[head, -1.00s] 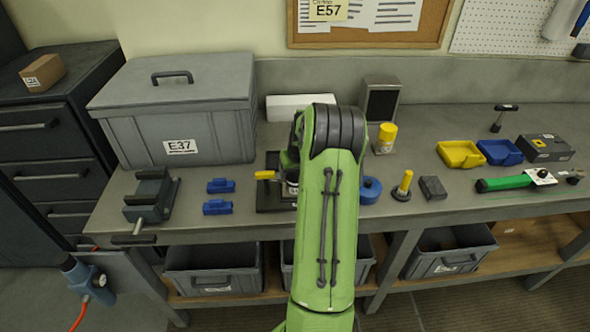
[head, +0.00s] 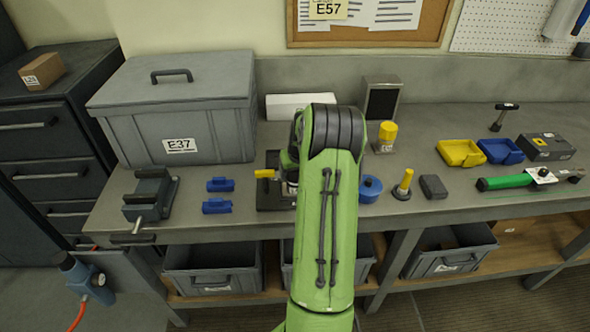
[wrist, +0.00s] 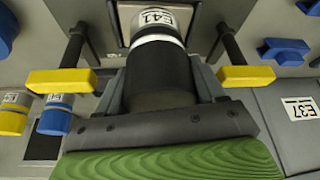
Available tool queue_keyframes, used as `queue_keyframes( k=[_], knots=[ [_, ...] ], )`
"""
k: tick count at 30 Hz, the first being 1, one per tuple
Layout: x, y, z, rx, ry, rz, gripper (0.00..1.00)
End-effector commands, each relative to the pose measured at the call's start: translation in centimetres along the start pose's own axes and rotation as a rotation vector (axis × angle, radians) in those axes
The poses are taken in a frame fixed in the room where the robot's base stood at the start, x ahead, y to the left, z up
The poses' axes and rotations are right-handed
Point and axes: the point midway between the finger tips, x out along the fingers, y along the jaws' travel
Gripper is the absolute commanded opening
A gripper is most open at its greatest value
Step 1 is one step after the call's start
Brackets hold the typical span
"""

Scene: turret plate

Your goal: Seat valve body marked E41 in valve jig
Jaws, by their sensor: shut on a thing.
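The valve body marked E41 (wrist: 150,68) is a dark cylinder with a white ring and a grey labelled end in the wrist view. My gripper (wrist: 160,85) is shut on it, with a dark finger on each side. The valve jig (head: 268,202) is a dark plate on the bench in the head view, with a yellow-handled clamp at its left. In the wrist view two yellow clamp bars (wrist: 62,82) flank the valve body, apart from it. My arm hides most of the jig in the head view, and I cannot tell whether the body touches its seat.
The large grey E37 box (head: 180,115) stands behind left. Two blue blocks (head: 218,207) lie left of the jig, beyond them a dark vise (head: 150,195). A yellow cylinder (head: 387,132) stands behind right.

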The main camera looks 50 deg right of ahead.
Motion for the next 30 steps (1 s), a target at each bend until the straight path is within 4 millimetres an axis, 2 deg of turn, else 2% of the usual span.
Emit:
queue_keyframes(
  k=[5,6,11,17,20,23,30],
  knots=[
    [-0.1,0.0,-0.1,0.0,0.003,0.0,0.0],
    [-0.1,0.0,-0.1,0.0,0.003,0.0,0.75],
    [0.0,0.0,-0.1,0.0,0.002,0.0,0.98],
    [0.1,0.0,0.1,0.0,-0.003,-0.002,0.98],
    [-0.6,0.0,0.0,0.0,-0.001,-0.001,0.98],
    [-2.6,0.0,-0.1,0.0,0.003,0.001,0.98],
    [-9.6,0.1,-0.2,0.0,0.007,0.003,0.98]
  ],
)
